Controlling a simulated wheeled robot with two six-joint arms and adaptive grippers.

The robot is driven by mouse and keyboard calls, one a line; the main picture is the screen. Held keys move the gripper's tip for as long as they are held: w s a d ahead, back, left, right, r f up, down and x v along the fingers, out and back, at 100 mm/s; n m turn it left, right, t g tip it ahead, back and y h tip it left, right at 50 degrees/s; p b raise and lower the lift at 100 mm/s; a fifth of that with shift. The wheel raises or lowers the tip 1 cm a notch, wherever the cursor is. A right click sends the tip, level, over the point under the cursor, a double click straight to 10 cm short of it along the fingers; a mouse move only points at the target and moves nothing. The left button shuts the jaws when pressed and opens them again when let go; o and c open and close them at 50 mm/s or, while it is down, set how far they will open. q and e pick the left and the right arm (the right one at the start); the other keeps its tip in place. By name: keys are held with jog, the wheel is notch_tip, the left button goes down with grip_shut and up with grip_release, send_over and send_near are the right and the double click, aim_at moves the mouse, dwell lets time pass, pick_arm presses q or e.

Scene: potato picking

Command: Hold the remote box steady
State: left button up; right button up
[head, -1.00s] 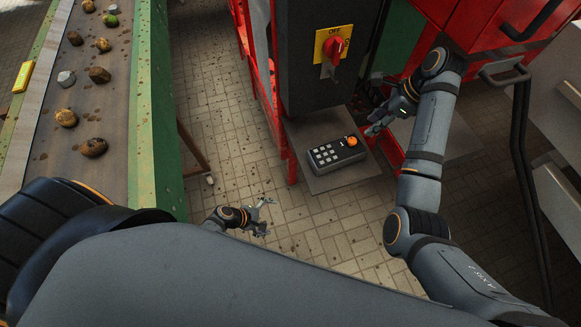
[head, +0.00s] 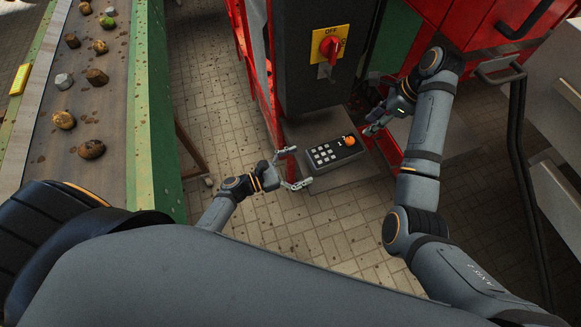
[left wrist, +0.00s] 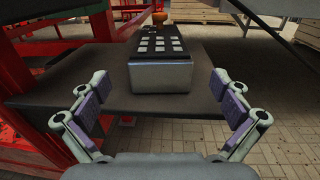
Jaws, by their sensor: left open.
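The remote box (head: 329,157) is dark grey with several white buttons and an orange knob, and it lies on a grey shelf (head: 333,178) below the machine's cabinet. My left gripper (head: 293,169) is open and empty, just left of the box, with its fingers apart and facing its near end. In the left wrist view the box (left wrist: 160,76) stands ahead between the open fingers, and neither finger touches it. My right gripper (head: 372,122) is to the right of and behind the box, apart from it. Its finger gap is not clear.
A red rotary switch (head: 329,46) on a yellow plate is on the cabinet above the box. Red frame posts (head: 262,85) flank the shelf on the left. A conveyor (head: 90,120) with potatoes and stones runs at the far left. Tiled floor (head: 215,110) lies between.

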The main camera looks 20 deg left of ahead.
aim_at(320, 156)
pick_arm(q)
jog(key=x, duration=0.6)
jog(key=shift+w+d, duration=0.15)
